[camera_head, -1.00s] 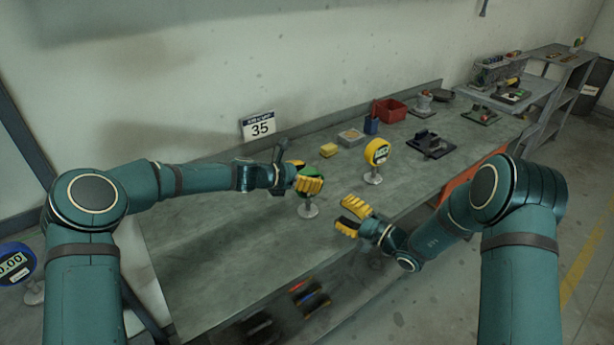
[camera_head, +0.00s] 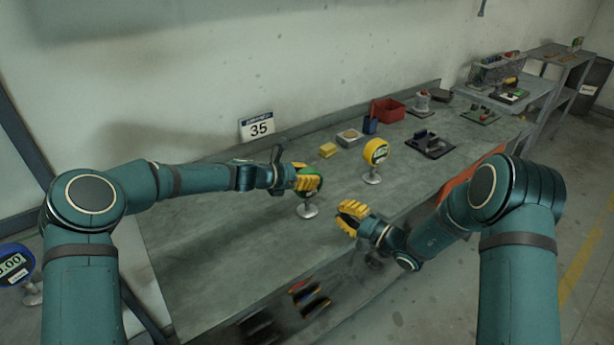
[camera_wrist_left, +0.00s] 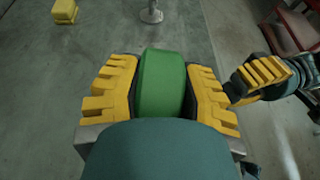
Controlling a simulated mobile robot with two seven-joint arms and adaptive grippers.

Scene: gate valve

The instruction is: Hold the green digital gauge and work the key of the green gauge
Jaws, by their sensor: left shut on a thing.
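The green digital gauge (camera_head: 309,188) stands on the bench on a round metal foot. My left gripper (camera_head: 306,181) is shut on it from the left. In the left wrist view the green gauge (camera_wrist_left: 161,82) sits between the two yellow fingers, with its green casing facing the camera; its display and key are hidden there. In the head view the fingers cover much of it. My right gripper (camera_head: 350,217) is to the right and nearer, apart from the gauge, its yellow fingers close together with nothing seen between them. It also shows at the right in the left wrist view (camera_wrist_left: 255,80).
A yellow gauge (camera_head: 375,152) stands on the bench to the right. Behind are a yellow block (camera_head: 328,150), a small tray (camera_head: 349,136), a blue cup (camera_head: 370,125) and a red bin (camera_head: 388,110). The bench left of the green gauge is clear.

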